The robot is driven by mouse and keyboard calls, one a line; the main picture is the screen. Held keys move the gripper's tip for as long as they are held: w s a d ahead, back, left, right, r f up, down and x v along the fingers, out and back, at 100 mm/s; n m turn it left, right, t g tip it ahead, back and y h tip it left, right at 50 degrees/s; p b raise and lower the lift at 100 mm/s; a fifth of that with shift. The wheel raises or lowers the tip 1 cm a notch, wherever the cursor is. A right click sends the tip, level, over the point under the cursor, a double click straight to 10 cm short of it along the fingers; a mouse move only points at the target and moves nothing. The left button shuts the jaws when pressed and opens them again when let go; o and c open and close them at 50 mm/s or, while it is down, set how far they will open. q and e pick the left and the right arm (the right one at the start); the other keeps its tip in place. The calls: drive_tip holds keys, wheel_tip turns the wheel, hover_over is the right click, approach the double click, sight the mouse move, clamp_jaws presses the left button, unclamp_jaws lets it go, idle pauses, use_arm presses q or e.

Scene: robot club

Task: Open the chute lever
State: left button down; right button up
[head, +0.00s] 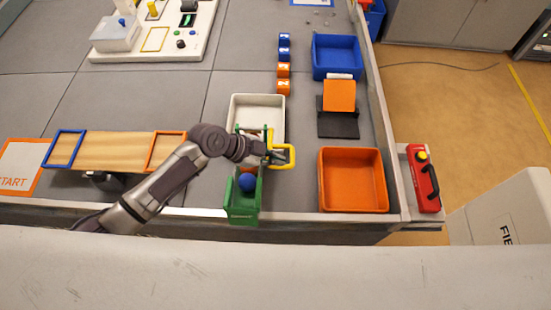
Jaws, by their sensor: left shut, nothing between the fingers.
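The green chute (241,205) stands near the table's front edge with a blue ball (247,182) in it. A yellow handle-shaped loop (290,155), which looks like the lever, sticks out to the right at the chute's back end. My left gripper (277,155) is shut at the loop, with its fingertips close to or inside it. I cannot tell whether they touch it. The gripper and wrist hide part of the chute's back end. A white tray (240,101) sits directly behind the chute. My right gripper is not in view.
An orange bin (320,180) stands to the right, with a blue bin (337,41) farther back. An orange block on a dark stand (338,126) lies between them. Small blue and orange numbered blocks (284,70) form a row. A wooden plank (115,150) lies left, near my arm.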

use_arm(q)
drive_tip(key=shift+w+a+f+p, duration=0.1)
drive_tip(key=shift+w+f+p, duration=0.1)
drive_tip(key=shift+f, duration=0.7)
drive_tip(key=shift+w+f+p, duration=0.1)
drive_tip(key=shift+w+f, duration=0.1)
drive_tip(key=shift+f, duration=0.7)
drive_tip(key=f+b, duration=0.1)
drive_tip(key=f+t+b, duration=0.1)
drive_tip(key=b, duration=0.1)
drive_tip(key=shift+s+m, duration=0.3)
